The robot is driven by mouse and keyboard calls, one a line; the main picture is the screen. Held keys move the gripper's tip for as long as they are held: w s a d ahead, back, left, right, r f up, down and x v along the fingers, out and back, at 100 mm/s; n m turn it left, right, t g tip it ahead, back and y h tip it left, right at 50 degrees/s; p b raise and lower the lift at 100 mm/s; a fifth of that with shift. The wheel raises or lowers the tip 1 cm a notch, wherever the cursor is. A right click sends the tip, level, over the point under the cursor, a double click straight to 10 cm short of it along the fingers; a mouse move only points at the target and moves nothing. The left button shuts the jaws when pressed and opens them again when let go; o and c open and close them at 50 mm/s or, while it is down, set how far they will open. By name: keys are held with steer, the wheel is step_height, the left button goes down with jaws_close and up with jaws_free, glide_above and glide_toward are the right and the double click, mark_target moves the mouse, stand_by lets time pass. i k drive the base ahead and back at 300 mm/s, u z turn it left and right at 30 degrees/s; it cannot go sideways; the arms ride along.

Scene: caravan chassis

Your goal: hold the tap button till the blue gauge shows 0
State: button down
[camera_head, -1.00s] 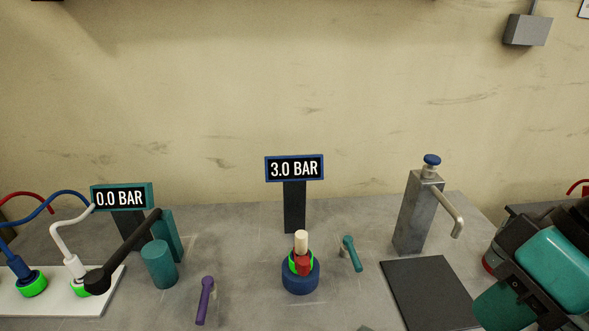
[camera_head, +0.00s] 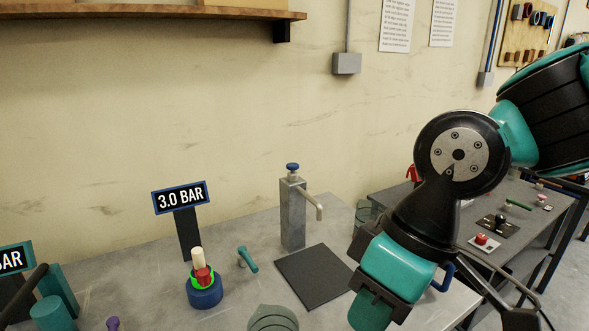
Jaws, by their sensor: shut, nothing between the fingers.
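The tap is an upright grey metal column (camera_head: 293,217) with a bent spout pointing right. Its blue button (camera_head: 292,167) sits on top, with nothing touching it. The blue-framed gauge (camera_head: 181,198) stands left of the tap on a dark post and reads 3.0 BAR. My teal and black arm (camera_head: 400,262) reaches down on the right, apart from the tap. My gripper cannot be made out; the arm's lower end runs out of the picture at the bottom.
A blue-based fitting (camera_head: 205,292) with green, red and cream parts stands before the gauge, beside a teal lever (camera_head: 247,258). A dark mat (camera_head: 314,277) lies below the spout. A grey-green ridged object (camera_head: 272,319) is at the front edge. A second bench (camera_head: 535,222) stands right.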

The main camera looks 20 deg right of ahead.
mark_target(292, 167)
steer(key=k, duration=0.2)
steer(key=z, duration=0.3)
steer(key=i, duration=1.05)
steer(key=u, duration=0.8)
